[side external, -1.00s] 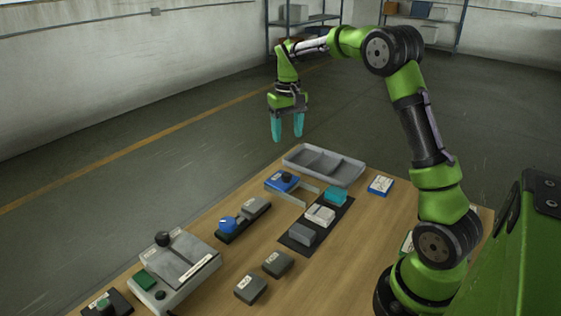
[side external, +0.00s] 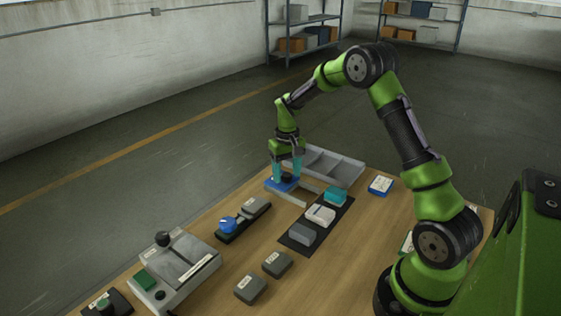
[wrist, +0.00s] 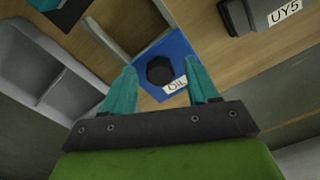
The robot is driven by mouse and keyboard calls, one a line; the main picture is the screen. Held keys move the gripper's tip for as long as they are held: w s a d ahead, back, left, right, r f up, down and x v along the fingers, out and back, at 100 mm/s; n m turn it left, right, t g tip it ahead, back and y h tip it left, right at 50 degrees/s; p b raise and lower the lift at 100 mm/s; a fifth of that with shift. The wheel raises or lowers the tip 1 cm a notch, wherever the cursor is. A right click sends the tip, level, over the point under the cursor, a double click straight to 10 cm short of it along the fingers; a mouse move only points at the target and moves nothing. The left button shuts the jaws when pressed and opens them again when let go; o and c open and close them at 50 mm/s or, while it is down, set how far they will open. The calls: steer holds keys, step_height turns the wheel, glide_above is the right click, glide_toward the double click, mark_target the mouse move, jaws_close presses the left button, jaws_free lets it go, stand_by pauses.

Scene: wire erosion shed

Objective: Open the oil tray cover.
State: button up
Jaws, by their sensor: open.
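The oil tray cover (side external: 283,187) is a blue square plate near the far left edge of the table. The wrist view shows it (wrist: 178,43) with a black knob (wrist: 159,70) and a white label reading OIL (wrist: 175,86). My gripper (side external: 287,178) is low over the cover, pointing down, with its two teal fingers open. In the wrist view the fingers (wrist: 160,66) stand apart on either side of the knob. I cannot tell whether they touch it. The knob is mostly hidden by the fingers in the side view.
Pale rails run from the blue cover to the right. A grey compartment tray (side external: 336,167) stands close behind my gripper. A black mat (side external: 290,241) with several blocks, a blue-knobbed unit (side external: 229,225) and a grey machine box (side external: 177,268) stand nearer.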

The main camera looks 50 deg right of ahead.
jaws_close()
steer(key=s, duration=0.7)
stand_by(0.3)
jaws_free()
steer(key=shift+r, duration=0.1)
